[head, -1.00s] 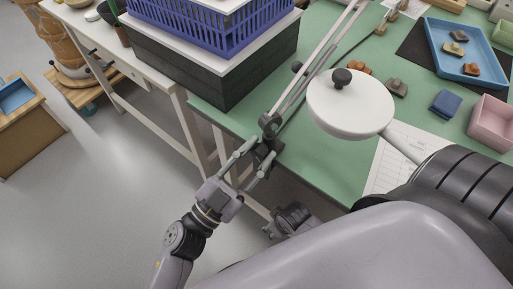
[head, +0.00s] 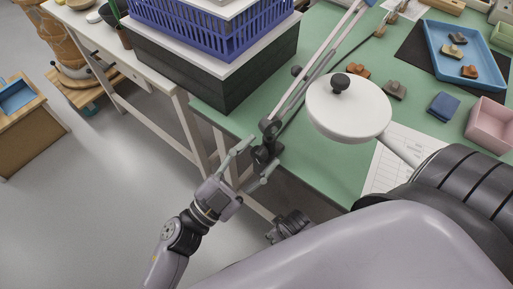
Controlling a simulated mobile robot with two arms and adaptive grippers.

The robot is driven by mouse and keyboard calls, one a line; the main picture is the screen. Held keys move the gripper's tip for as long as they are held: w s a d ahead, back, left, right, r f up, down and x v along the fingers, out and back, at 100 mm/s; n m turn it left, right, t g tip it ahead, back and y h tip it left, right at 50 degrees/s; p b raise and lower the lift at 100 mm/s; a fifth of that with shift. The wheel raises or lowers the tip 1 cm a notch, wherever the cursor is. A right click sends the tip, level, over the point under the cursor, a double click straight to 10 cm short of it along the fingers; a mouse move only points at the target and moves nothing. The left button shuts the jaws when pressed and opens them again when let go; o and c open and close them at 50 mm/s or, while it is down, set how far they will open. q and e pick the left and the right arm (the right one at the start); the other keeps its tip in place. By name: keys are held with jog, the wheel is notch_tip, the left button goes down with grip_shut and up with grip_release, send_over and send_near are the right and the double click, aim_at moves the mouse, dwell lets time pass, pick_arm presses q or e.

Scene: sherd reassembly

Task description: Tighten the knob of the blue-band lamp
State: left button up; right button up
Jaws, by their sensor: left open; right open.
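The lamp has a round white head (head: 348,107) with a black knob (head: 340,82) on top and a long thin pale arm (head: 318,68). The arm runs down to a dark joint and clamp (head: 266,152) at the table's near edge. I cannot make out a blue band. My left gripper (head: 262,158) is open, its two fingers on either side of the dark clamp; whether they touch it is unclear. A knob there is mostly hidden by the fingers and dark parts. My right gripper (head: 291,223) seems to be the dark piece below the table edge, partly covered by my arm.
A blue crate (head: 205,28) sits on dark boxes (head: 215,80) left of the lamp. On the green table (head: 340,165) lie loose sherds (head: 394,90), a blue tray (head: 437,62), a pink bin (head: 490,122) and a paper sheet (head: 392,165). Open floor lies at left.

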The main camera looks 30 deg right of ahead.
pick_arm(q)
jog(key=v, duration=1.2)
